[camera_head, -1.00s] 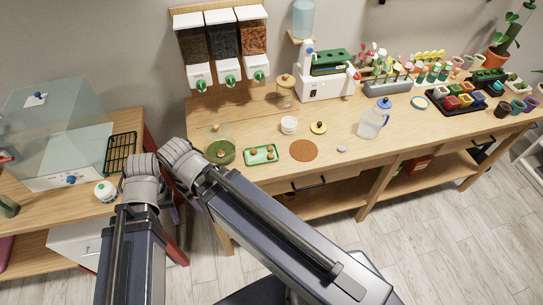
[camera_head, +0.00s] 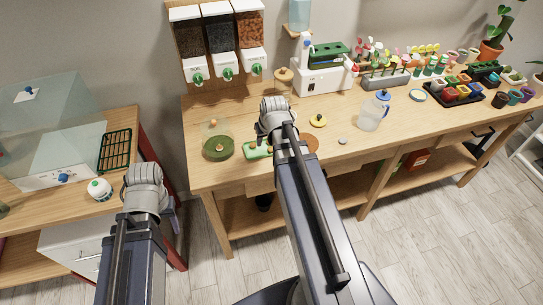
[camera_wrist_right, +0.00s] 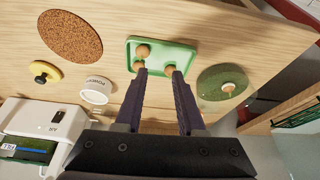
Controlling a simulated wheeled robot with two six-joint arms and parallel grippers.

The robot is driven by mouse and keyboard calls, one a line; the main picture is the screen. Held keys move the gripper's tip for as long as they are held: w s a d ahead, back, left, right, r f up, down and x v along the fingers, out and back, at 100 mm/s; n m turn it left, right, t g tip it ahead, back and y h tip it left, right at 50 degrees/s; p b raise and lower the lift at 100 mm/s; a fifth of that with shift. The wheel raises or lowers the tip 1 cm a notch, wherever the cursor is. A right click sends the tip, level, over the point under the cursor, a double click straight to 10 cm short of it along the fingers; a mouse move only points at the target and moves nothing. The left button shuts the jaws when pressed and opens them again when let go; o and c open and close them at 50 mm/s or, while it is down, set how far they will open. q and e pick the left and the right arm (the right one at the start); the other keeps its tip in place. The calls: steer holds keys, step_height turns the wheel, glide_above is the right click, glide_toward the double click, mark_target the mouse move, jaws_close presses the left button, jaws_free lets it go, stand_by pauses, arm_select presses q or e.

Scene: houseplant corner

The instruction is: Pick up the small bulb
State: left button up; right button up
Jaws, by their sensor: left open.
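A green tray (camera_head: 254,154) lies on the bench, partly hidden by my right arm in the head view. In the right wrist view the tray (camera_wrist_right: 182,44) holds three brown bulbs: one bulb (camera_wrist_right: 142,50), another bulb (camera_wrist_right: 138,66) close to it, and a third bulb (camera_wrist_right: 169,69). Which is smallest is hard to tell. My right gripper (camera_wrist_right: 159,76) is open and empty, its fingertips over the tray's near edge, close to the bulbs in the picture; the height gap is unclear. My left gripper (camera_head: 143,180) is open, left of the bench.
A round green dish (camera_head: 218,148) under a clear cover stands left of the tray. A brown round mat (camera_wrist_right: 70,36), a yellow lid (camera_wrist_right: 45,72) and a white cup (camera_wrist_right: 97,91) are nearby. A clear jug (camera_head: 373,112) stands further right. Bare wood lies between.

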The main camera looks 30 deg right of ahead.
mark_target(271, 148)
steer(key=shift+m, duration=0.3)
steer(key=shift+w+d+f+b, duration=0.25)
steer(key=shift+d+f+b, duration=0.45)
steer(key=shift+d, duration=0.2)
steer(key=shift+w+d+f+b, duration=0.25)
steer(key=shift+d+f+b, duration=0.45)
steer(key=shift+d, duration=0.15)
steer(key=shift+f+b, duration=0.4)
steer(key=shift+b, duration=0.05)
steer(key=b+x, duration=0.4)
steer(key=shift+s+a+f, duration=0.1)
steer(key=shift+s+f, duration=0.05)
steer(key=shift+f, duration=0.15)
steer(key=shift+r, duration=0.1)
jaws_close()
